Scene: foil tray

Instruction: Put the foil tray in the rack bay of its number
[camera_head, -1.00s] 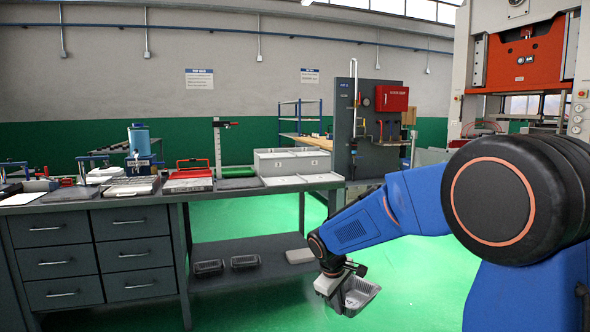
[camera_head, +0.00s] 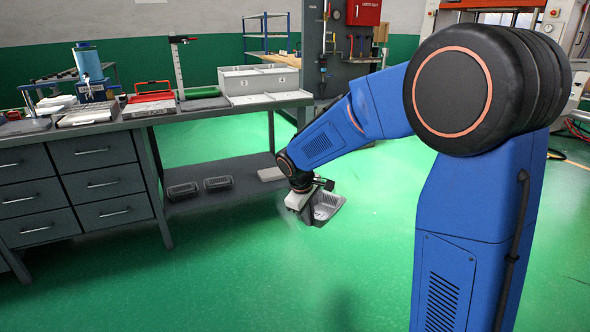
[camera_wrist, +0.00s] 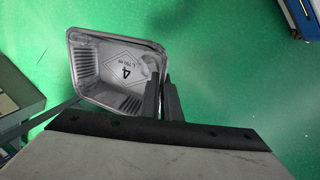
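The silver foil tray (camera_head: 328,206) hangs from my gripper (camera_head: 312,203), low over the green floor just right of the workbench's lower shelf. In the wrist view the tray (camera_wrist: 92,100) shows its open inside, with a black "4" in a diamond on its bottom. The two dark fingers of my gripper (camera_wrist: 160,88) are closed on the tray's right wall.
The grey workbench (camera_head: 205,112) has drawers at left and a lower shelf (camera_head: 225,168) with two dark trays and a flat grey item. Light grey bins (camera_head: 262,80) stand on its top beside tools. Green floor (camera_head: 240,270) is clear in front.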

